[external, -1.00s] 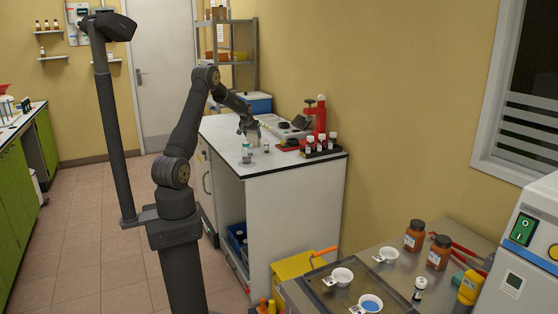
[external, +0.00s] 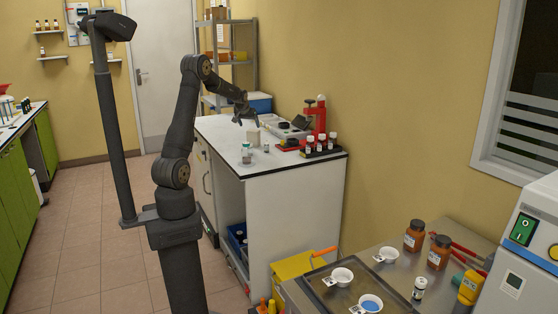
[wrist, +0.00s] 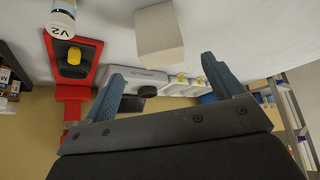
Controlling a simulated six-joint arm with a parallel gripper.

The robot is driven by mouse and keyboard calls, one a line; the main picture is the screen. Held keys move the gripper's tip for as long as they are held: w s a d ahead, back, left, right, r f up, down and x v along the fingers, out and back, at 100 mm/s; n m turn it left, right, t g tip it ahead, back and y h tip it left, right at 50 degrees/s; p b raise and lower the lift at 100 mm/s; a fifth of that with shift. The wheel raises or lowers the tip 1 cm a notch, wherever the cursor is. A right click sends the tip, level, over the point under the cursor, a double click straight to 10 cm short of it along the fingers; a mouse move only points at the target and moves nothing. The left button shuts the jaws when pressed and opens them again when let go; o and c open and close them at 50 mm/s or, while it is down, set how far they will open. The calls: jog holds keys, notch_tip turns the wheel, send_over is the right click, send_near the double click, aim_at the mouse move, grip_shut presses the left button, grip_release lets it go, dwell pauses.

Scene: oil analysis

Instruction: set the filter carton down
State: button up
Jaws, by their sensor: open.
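The filter carton (external: 253,135), a small plain beige box, stands on the white counter top. In the wrist view the carton (wrist: 160,34) shows at the top centre, beyond the fingertips. My gripper (external: 246,119) is above the carton, apart from it. Its two blue-grey fingers in the wrist view (wrist: 162,70) are spread, with nothing between them.
A red-based device (external: 320,122) and a rack of dark bottles (external: 320,150) stand to the right. A grey-white instrument (external: 290,128) is behind the carton. The counter's front has bare room.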

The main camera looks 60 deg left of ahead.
aim_at(252, 131)
jog(key=shift+v, duration=1.45)
jog(key=x, duration=1.2)
jog(key=shift+f, duration=0.15)
